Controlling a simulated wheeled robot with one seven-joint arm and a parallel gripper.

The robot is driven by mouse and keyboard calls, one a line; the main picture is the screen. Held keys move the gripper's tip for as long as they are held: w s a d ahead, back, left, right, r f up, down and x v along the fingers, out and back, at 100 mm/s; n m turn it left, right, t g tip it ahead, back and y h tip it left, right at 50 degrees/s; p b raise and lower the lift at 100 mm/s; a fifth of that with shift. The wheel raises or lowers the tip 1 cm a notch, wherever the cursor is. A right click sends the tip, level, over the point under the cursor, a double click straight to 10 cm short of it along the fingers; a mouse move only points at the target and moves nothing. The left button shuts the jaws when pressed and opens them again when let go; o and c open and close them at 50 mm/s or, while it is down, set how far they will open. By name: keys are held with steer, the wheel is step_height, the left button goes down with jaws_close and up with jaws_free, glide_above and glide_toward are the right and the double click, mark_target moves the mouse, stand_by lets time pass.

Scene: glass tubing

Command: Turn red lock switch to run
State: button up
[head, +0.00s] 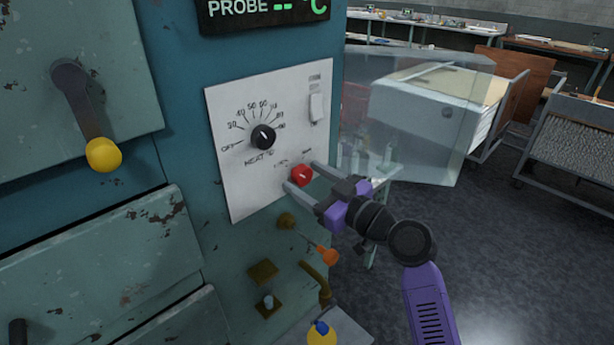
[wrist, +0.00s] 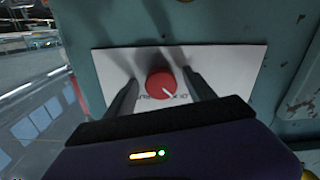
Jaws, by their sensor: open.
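The red lock switch (head: 302,174) is a round red knob low on the white control panel (head: 235,190). In the wrist view the knob (wrist: 160,84) has a white pointer line slanting toward the lower right of its face. My gripper (head: 300,174) is open, with one finger on each side of the knob. In the wrist view my gripper (wrist: 158,85) shows a gap between each finger and the knob. Small lettering by the knob is partly hidden and too small to read.
Above the knob are a black heat dial (head: 263,137) and a white rocker switch (head: 316,107). Below are a brass fitting (head: 286,221) and an orange-handled lever (head: 327,254). A yellow-knobbed handle (head: 103,154) is at the left. A transparent panel (head: 420,110) stands at the right.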

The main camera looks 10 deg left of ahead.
steer(key=shift+w+a, duration=0.1)
steer(key=shift+a, duration=0.1)
steer(key=shift+c, duration=0.2)
jaws_close()
steer(key=c, duration=1.3)
jaws_free()
